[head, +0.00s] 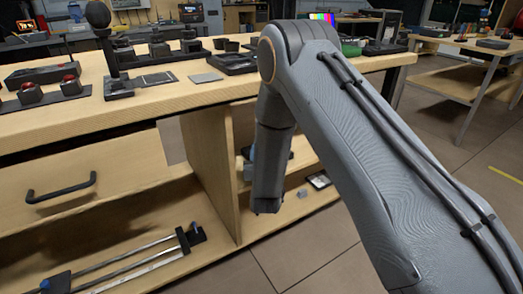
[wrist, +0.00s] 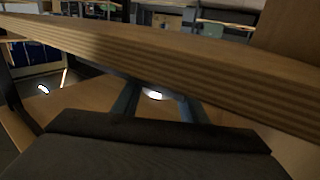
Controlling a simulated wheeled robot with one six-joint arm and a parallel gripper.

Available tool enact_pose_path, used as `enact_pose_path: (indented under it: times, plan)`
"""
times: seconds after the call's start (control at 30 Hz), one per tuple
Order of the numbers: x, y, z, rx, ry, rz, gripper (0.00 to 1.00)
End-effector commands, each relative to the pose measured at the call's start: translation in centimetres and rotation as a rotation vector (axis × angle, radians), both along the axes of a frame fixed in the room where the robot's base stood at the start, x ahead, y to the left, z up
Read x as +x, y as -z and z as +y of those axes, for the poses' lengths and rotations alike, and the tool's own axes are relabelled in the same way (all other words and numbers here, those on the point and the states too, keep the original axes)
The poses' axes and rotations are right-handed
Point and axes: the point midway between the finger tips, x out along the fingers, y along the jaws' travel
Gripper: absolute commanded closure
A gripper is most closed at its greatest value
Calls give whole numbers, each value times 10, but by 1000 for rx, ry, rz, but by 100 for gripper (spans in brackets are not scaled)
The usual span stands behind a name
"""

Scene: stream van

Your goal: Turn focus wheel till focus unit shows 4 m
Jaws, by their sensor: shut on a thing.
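My gripper (wrist: 156,97) shows in the wrist view below a wooden board edge. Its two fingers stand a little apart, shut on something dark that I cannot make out. In the head view my arm bends down in front of the bench to the lower shelf, and the fingers are hidden there. I cannot pick out the focus wheel for certain, and no reading of 4 m is legible. A rail with metal rods and a dark block (head: 189,236) lies on the lower left shelf, with a blue knob (head: 59,282) at its near end.
The wooden bench (head: 150,97) carries button boxes (head: 72,84), a joystick (head: 101,25) and several small dark devices. An upright divider (head: 211,165) stands left of my arm. Small items (head: 318,181) lie on the lower shelf. The floor at right is clear.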

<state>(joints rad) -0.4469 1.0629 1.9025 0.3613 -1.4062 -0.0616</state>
Motion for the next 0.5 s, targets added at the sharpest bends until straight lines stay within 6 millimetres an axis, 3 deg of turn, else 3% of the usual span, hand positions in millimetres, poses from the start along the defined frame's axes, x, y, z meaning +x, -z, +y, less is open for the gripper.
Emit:
enact_pose_path:
  times: [0.07, 0.1, 0.2, 0.5]
  plan:
    - [-1, 0, 0, 0, -1, 1, 83]
    - [-1, 0, 0, 0, -1, 1, 56]
    - [-1, 0, 0, 0, -1, 1, 43]
    - [-2, 0, -1, -1, -1, 1, 43]
